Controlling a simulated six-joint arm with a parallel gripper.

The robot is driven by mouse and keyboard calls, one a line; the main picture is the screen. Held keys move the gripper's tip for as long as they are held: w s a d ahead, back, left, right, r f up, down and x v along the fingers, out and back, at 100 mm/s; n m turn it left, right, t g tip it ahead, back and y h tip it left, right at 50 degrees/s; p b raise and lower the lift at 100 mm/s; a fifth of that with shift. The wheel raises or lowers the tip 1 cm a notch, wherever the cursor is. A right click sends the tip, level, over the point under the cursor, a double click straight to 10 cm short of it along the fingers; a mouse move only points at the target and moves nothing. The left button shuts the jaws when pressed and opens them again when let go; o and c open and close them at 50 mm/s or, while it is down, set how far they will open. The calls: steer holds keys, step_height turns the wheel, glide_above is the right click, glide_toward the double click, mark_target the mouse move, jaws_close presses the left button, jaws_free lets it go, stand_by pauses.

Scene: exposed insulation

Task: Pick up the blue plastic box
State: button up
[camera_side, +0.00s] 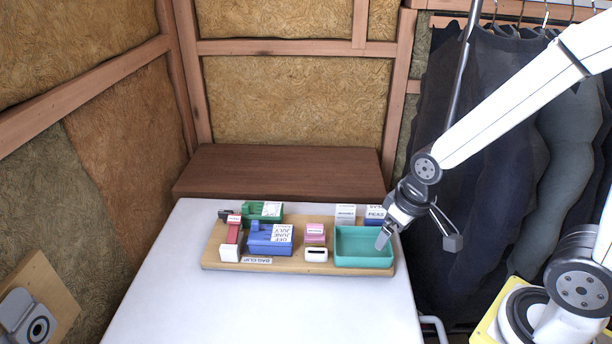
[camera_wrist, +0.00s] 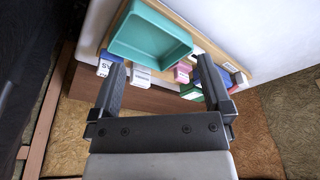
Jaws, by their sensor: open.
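A blue plastic box (camera_side: 268,240) sits left of centre on a wooden board on the white table, with a white lettered card leaning at its right end. In the wrist view, a blue edge (camera_wrist: 237,78) shows beside the right finger, mostly hidden, and may be this box. My gripper (camera_side: 420,238) is open and empty, above the right end of the board, near the teal tray and to the right of the blue box. The wrist view shows its two fingers (camera_wrist: 158,85) spread wide with nothing held between them.
The teal tray (camera_side: 364,257) fills the right end of the wooden board (camera_side: 215,262). Green, red, pink and white small items crowd around the blue box. A box lettered PEAS (camera_side: 376,214) stands behind the tray. The white table (camera_side: 170,290) is clear in front and left.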

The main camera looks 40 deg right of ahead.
steer(key=n+y, duration=0.3)
steer(key=n, duration=0.6)
glide_above(273, 233)
steer(key=s+d, duration=0.1)
steer(key=d, duration=0.1)
step_height(273, 233, down, 4)
steer(key=shift+s+a+r+t, duration=0.1)
steer(key=shift+s+a+t, duration=0.05)
steer(key=shift+t, duration=0.15)
steer(key=shift+x, duration=1.3)
steer(key=shift+s+x, duration=0.2)
steer(key=shift+x, duration=2.35)
